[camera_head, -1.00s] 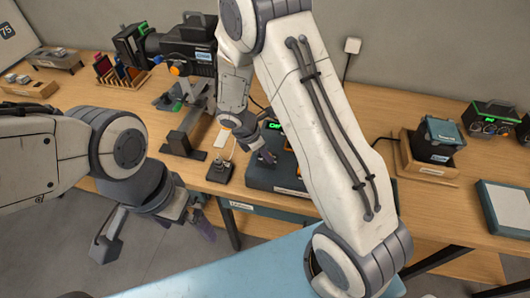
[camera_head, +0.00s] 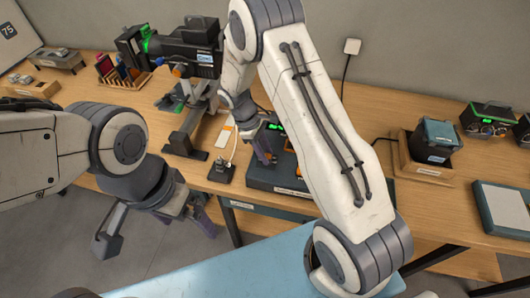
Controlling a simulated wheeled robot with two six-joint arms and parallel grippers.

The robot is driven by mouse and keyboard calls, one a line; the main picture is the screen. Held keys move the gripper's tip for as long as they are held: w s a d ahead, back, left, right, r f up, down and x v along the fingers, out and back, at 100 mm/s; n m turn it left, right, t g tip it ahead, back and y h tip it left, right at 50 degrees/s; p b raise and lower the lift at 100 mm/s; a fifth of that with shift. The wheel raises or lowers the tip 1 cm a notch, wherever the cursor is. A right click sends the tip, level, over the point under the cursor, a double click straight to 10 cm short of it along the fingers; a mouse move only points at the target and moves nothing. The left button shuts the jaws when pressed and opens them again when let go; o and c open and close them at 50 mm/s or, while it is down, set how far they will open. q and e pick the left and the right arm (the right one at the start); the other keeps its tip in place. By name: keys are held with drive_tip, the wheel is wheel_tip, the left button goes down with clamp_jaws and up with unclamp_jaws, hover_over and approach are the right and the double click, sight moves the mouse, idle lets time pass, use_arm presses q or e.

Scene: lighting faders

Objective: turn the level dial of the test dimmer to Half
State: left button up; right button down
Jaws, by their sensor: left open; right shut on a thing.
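A dark console (camera_head: 266,178) with a green-lit display and orange parts lies on the bench, in the middle of the head view. My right arm crosses in front and hides much of it. I cannot read which unit is the test dimmer, and I cannot make out its level dial or the dial's setting. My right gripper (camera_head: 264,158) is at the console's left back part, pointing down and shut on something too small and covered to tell. My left gripper (camera_head: 158,240) is open and empty, in front of the bench over the floor.
A small black box (camera_head: 222,172) with a pale cord stands left of the console. A stage light (camera_head: 185,50) on a stand is behind left. A dark blue box (camera_head: 435,140) on a wooden base and a grey-topped panel (camera_head: 505,207) are right. A light-blue surface (camera_head: 240,265) lies in front.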

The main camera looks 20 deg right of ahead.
drive_tip(key=m, duration=0.2)
drive_tip(key=m+y, duration=0.1)
drive_tip(key=shift+w+d+m+g, duration=0.15)
drive_tip(key=shift+w+m+g, duration=0.15)
drive_tip(key=shift+g, duration=0.1)
drive_tip(key=shift+r+m+y, duration=0.1)
drive_tip(key=shift+m+y, duration=0.6)
drive_tip(key=shift+m, duration=1.1)
drive_tip(key=shift+g, duration=0.3)
drive_tip(key=c, duration=0.8)
unclamp_jaws()
drive_tip(key=shift+o, duration=1.2)
drive_tip(key=shift+s, duration=0.1)
drive_tip(key=shift+b, duration=0.35)
